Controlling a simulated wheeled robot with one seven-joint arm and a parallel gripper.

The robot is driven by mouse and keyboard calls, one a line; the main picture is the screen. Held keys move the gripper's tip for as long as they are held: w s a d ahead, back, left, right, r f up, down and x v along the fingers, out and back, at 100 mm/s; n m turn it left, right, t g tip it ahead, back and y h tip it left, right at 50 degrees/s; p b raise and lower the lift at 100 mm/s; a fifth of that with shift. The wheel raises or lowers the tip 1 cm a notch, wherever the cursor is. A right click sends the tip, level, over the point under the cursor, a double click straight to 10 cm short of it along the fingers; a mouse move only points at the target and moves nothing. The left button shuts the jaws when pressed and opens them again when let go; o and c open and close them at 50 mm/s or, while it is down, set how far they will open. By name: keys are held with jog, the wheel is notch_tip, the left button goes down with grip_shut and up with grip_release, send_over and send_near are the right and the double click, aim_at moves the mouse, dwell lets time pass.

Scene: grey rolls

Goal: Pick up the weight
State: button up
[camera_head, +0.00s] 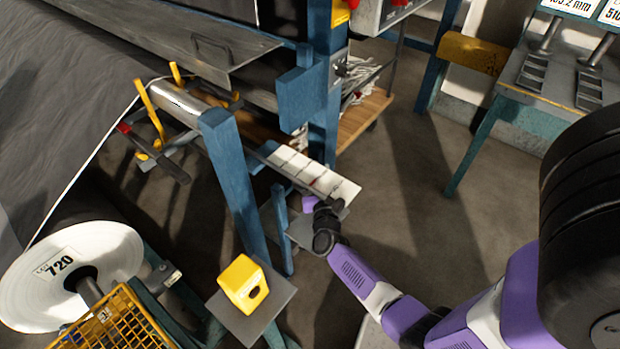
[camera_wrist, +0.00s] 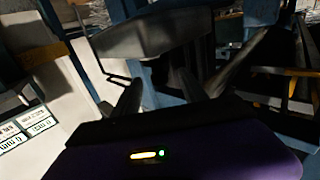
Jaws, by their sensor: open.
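No thing in view is plainly marked as the weight. A yellow block with a dark round hole (camera_head: 242,284) sits on a small grey plate (camera_head: 272,322) at lower middle in the head view; I cannot tell if it is the weight. My gripper (camera_head: 326,208) is at the end of the purple arm, up and right of the yellow block and apart from it, beside a white marked strip (camera_head: 305,172). In the wrist view my gripper (camera_wrist: 160,88) has its dark fingers apart with nothing seen between them. A grey blocky thing (camera_wrist: 150,32) lies beyond the fingertips.
A blue post (camera_head: 235,180) stands between the yellow block and the machine. A white roll marked 720 (camera_head: 115,248) and a yellow mesh guard (camera_head: 110,325) are at lower left. A bench (camera_head: 520,122) with displays is at upper right. Floor (camera_head: 415,190) is clear between.

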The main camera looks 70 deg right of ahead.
jog(key=b+x, duration=0.2)
jog(key=x, duration=0.2)
jog(key=shift+w+d+f, duration=0.15)
jog(key=shift+w, duration=0.05)
jog(key=shift+w+d, duration=0.2)
jog(key=shift+d, duration=0.2)
jog(key=shift+r, duration=0.2)
grip_shut()
dwell(0.7)
